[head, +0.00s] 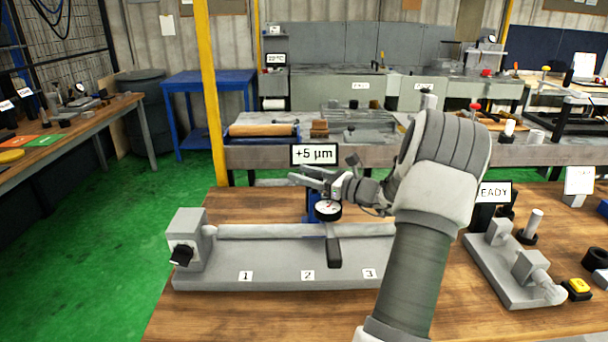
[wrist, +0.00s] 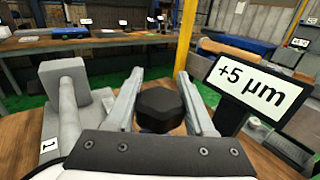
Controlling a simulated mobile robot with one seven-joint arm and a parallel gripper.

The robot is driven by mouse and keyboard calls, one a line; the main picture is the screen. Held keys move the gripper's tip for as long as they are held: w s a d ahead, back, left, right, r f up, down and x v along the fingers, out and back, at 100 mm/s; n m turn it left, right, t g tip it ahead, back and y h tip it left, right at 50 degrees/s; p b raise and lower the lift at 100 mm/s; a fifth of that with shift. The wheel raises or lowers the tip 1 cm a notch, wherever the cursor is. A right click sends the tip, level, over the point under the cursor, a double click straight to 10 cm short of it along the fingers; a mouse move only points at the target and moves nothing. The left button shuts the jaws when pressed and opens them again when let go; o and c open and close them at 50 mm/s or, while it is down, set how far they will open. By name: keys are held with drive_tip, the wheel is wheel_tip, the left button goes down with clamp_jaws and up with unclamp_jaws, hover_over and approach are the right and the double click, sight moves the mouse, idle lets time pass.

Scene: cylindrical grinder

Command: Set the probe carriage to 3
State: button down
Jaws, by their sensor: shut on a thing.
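The probe carriage shows in the head view as a blue post with a round white dial gauge (head: 328,210) and a dark block (head: 334,252) in front. It stands on a long grey fixture (head: 215,277) marked 1 (head: 245,276), 2 (head: 307,275) and 3 (head: 369,273). The dark block lies between 2 and 3, a little nearer 2. My gripper (head: 306,177) is just above the gauge. In the wrist view my gripper (wrist: 160,76) has its fingers on either side of a black knob (wrist: 160,105) and is shut on it. My arm covers the fixture's right end.
A "+5 µm" display (head: 314,155) stands behind the carriage and close right in the wrist view (wrist: 255,85). A grey headstock with a black knob (head: 182,255) is at the fixture's left end. A second grey fixture (head: 515,275) and yellow button (head: 578,286) stand right.

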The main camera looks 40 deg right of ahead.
sight(322, 174)
drive_tip(key=s+d+p, duration=0.1)
drive_tip(key=s+d, duration=0.2)
drive_tip(key=shift+d, duration=0.2)
idle(0.3)
drive_tip(key=shift+c, duration=1.3)
unclamp_jaws()
drive_tip(key=shift+w, duration=0.1)
drive_tip(key=shift+a, duration=0.1)
